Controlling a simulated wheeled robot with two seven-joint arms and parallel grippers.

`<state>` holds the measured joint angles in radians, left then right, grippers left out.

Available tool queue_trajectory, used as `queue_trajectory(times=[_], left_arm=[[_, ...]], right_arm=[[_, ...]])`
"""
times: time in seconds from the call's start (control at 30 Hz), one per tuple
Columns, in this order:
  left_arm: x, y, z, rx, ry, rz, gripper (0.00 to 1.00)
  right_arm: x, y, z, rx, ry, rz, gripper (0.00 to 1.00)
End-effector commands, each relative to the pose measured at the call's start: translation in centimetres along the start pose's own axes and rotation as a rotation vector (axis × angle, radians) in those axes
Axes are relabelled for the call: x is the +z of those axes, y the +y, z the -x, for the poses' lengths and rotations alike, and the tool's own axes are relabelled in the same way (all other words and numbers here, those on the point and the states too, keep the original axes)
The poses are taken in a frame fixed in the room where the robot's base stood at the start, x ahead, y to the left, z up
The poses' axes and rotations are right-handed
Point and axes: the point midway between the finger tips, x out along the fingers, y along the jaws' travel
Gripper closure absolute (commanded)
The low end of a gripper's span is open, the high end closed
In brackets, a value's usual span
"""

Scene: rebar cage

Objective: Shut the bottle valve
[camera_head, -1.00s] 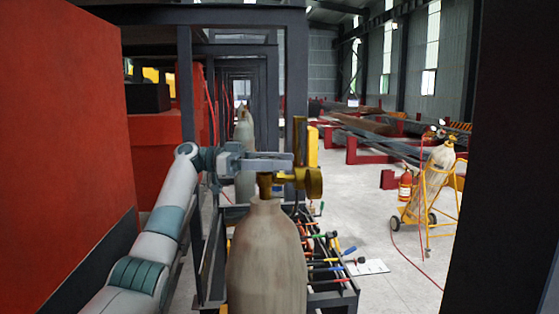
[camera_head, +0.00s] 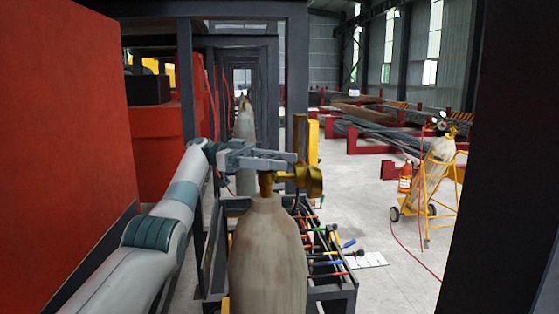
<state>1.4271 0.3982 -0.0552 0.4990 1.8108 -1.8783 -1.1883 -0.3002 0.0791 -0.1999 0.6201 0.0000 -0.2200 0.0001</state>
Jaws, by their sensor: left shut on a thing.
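A large worn beige gas bottle (camera_head: 268,260) stands upright in the lower middle of the head view. A brass valve (camera_head: 266,184) sits on its neck, with a round brass part (camera_head: 314,181) at its right side. My left gripper (camera_head: 290,166) reaches in from the left at the height of the valve. Its jaws are shut on the brass valve; the exact contact between the fingertips and the valve is hard to see. My right gripper is not in view.
A rack of tools (camera_head: 325,250) stands just behind and right of the bottle. Another bottle (camera_head: 244,140) stands farther back. A yellow cart (camera_head: 438,190) with a bottle and a red extinguisher (camera_head: 405,177) stand at right. A large red panel (camera_head: 65,130) bounds the left.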

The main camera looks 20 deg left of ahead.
Motion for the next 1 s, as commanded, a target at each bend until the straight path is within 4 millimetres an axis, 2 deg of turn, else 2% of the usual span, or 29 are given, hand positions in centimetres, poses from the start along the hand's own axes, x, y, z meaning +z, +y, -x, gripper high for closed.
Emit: queue_trajectory(times=[0.27,0.3,0.37,0.4,0.77,1.0], left_arm=[[0.1,0.0,0.0,0.0,-0.001,0.0,0.7],[0.1,0.0,0.0,0.0,-0.001,0.0,0.46],[0.1,0.0,0.0,0.0,-0.001,0.0,0.31],[0.1,0.0,0.0,0.0,-0.001,0.0,0.29],[0.0,0.0,0.0,0.0,-0.001,0.0,0.29],[-1.0,0.0,0.0,0.0,-0.001,-0.001,0.29]], right_arm=[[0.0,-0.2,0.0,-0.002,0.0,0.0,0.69],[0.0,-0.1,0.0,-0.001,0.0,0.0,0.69],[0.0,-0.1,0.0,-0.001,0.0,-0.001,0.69],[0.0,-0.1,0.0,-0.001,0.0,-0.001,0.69],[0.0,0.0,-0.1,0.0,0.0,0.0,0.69],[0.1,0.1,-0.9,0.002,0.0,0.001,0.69]])
